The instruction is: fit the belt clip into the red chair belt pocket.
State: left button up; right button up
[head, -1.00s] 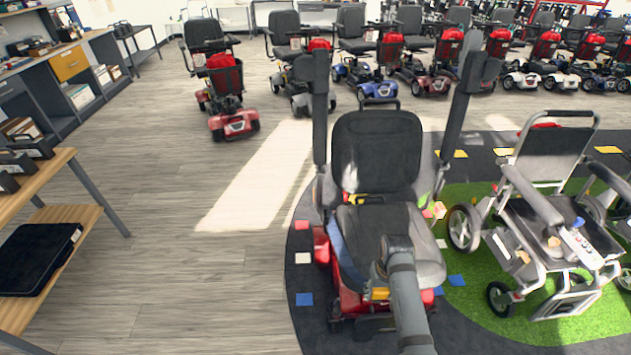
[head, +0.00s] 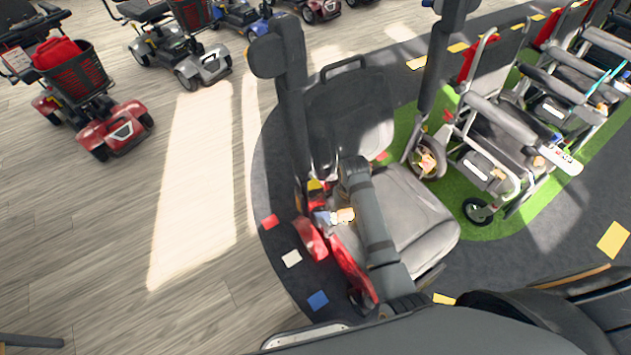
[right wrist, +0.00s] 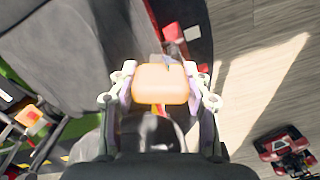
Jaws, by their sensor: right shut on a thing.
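The red chair has a grey seat (head: 410,210) over red side panels (head: 352,272). My right gripper (head: 335,208) is at the left side of this seat, partly hidden by its arm. It is shut on a rounded orange-tan block, taken as the belt clip (right wrist: 160,84), which sits between both fingers in the right wrist view. A small yellow-and-red part (head: 315,187) shows beside the gripper at the seat's rear left. I cannot tell whether this is the belt pocket, or whether the clip touches it. My left gripper is not in view.
A folding wheelchair (head: 495,150) stands on the green mat to the right. A small orange-and-red item (head: 427,162) is near its wheel. A red scooter (head: 110,125) stands at the upper left. The wooden floor (head: 100,240) at left is clear.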

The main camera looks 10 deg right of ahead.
pick_arm(q)
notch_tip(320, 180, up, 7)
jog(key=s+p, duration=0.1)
jog(key=p, duration=0.6)
pick_arm(e)
jog(key=w+a+m, duration=0.4)
jog(key=w+m, duration=0.1)
jog(key=m, duration=0.8)
pick_arm(q)
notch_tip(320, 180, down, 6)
jog(key=b, duration=0.7)
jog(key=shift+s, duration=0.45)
pick_arm(e)
jog(key=f, duration=0.5)
jog(key=shift+w+d+f, duration=0.15)
jog(key=shift+d, duration=0.1)
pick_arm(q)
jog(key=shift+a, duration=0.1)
